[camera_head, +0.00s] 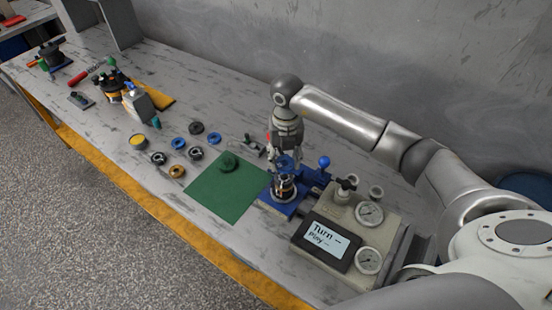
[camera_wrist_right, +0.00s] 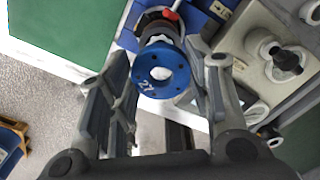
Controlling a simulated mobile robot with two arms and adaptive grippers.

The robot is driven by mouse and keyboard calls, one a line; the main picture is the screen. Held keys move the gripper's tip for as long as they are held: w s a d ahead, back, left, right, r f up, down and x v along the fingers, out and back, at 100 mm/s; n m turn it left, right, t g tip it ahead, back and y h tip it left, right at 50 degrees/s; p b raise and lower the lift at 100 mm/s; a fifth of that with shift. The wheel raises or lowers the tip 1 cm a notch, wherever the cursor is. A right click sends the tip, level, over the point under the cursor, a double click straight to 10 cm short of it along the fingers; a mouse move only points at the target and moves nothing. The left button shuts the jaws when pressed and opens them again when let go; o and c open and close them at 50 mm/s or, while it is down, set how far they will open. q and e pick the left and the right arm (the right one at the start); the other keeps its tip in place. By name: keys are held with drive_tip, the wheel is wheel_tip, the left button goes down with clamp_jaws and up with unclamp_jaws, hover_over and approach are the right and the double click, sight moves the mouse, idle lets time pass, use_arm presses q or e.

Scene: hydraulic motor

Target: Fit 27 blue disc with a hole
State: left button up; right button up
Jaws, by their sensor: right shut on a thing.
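My right gripper (camera_head: 285,156) points down over the blue vise-like fixture (camera_head: 275,205). It is shut on a blue disc with a hole (camera_head: 286,162). In the right wrist view the disc (camera_wrist_right: 161,72), marked 27, shows between the two fingers (camera_wrist_right: 165,90). A dark and metallic cylindrical motor part (camera_head: 285,188) stands upright in the fixture, right under the disc. In the wrist view the disc hides most of this part, and I cannot tell whether the two touch. My left gripper is not in view.
A gauge unit (camera_head: 340,225) with a screen stands right of the fixture.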

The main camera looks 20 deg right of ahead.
drive_tip(key=shift+f, duration=0.1)
drive_tip(key=shift+w+a+f+b, duration=0.1)
drive_tip(key=shift+w+f+b, duration=0.1)
drive_tip(key=shift+f+b, duration=0.95)
drive_tip(key=shift+f, duration=0.55)
drive_tip(key=shift+s, duration=0.1)
drive_tip(key=shift+f+b, duration=0.55)
drive_tip(key=shift+b, duration=0.05)
idle(1.2)
drive_tip(key=shift+r, duration=0.3)
drive_tip(key=shift+f+b, duration=0.3)
drive_tip(key=shift+f, duration=0.2)
idle(0.3)
